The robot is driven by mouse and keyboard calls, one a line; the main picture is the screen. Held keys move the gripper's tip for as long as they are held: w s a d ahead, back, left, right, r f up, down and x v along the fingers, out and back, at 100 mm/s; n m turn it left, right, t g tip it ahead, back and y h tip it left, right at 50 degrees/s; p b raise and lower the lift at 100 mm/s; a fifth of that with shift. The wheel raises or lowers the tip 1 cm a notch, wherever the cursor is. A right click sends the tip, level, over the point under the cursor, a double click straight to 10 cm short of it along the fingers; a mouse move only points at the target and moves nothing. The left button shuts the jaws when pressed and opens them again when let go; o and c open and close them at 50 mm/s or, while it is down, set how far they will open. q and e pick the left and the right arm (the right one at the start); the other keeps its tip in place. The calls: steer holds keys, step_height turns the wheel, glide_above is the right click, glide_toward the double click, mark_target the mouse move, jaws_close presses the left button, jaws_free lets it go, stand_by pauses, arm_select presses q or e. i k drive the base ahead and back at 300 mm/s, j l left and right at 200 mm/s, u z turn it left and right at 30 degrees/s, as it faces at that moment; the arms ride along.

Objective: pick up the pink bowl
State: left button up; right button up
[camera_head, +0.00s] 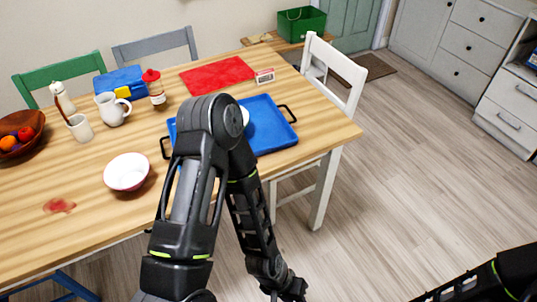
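The pink bowl (127,172), white inside with a pink outer side, stands upright on the wooden table (85,235) near its front edge. My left arm rises in the middle of the picture, bends above the table edge and runs down in front of it. The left gripper (284,291) is at the bottom edge, low and well to the right of the bowl, apart from it. It is partly cut off, so I cannot see whether it is open. Only a dark part of my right arm shows at the bottom right; its gripper is out of view.
A blue tray (272,132), partly hidden by my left arm, lies right of the bowl. A white cup (80,128), a white jug (113,109) and a red-topped bottle (154,88) stand behind it. A red stain (59,206) is left. A white chair (335,66) stands at the table's right end.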

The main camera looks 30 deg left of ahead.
mark_target(129, 172)
steer(key=u, duration=2.1)
steer(key=z, duration=0.25)
